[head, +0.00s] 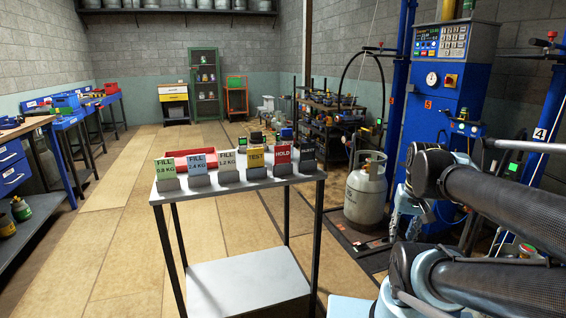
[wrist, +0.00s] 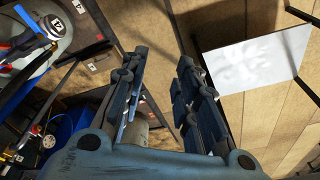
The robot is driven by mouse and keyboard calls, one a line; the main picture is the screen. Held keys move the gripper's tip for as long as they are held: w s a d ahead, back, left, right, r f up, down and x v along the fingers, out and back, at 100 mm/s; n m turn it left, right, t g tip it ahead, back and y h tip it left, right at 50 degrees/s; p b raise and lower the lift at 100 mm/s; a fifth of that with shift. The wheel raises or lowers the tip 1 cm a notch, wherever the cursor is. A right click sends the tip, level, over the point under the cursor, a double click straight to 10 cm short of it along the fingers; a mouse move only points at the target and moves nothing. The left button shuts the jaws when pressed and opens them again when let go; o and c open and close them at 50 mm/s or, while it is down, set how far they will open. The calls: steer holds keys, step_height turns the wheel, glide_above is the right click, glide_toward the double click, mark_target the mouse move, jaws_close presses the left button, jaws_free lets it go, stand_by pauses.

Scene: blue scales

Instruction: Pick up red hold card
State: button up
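The red card is not visible in the wrist view.
FILL cards in green (head: 165,168), blue (head: 197,164) and white (head: 227,160) fill the row's left. A red bin (head: 190,154) sits behind them. A gas cylinder (head: 365,195) stands right of the stand, before a blue filling machine (head: 440,100). Floor left of the stand is clear.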

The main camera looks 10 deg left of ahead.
steer(key=w+a+r+m+g+y, duration=0.15)
steer(key=w+a+r+m, duration=0.25)
steer(key=w+a+r, duration=0.75)
steer(key=w+a+r+m+g+y, duration=0.15)
steer(key=w+a+r+m, duration=0.25)
steer(key=w+a+r, duration=0.7)
steer(key=w+a+r+m+g, duration=0.1)
steer(key=a+r+m, duration=0.15)
steer(key=a, duration=0.35)
steer(key=a+r+m+g, duration=0.1)
steer(key=a+r, duration=0.3)
steer(key=a, duration=0.2)
glide_above(282, 153)
steer(key=d, duration=0.2)
steer(key=f, duration=1)
steer(key=shift+w+f, duration=0.25)
steer(key=shift+w, duration=0.05)
steer(key=shift+y, duration=0.3)
steer(key=x, duration=0.2)
steer(key=w+x, duration=0.1)
steer(key=x, duration=0.1)
steer(key=shift+f, duration=0.25)
steer(key=shift+s+a+f, duration=0.15)
steer(key=shift+a+f, duration=0.1)
steer(key=shift+f, duration=0.35)
steer(key=shift+c, duration=0.3)
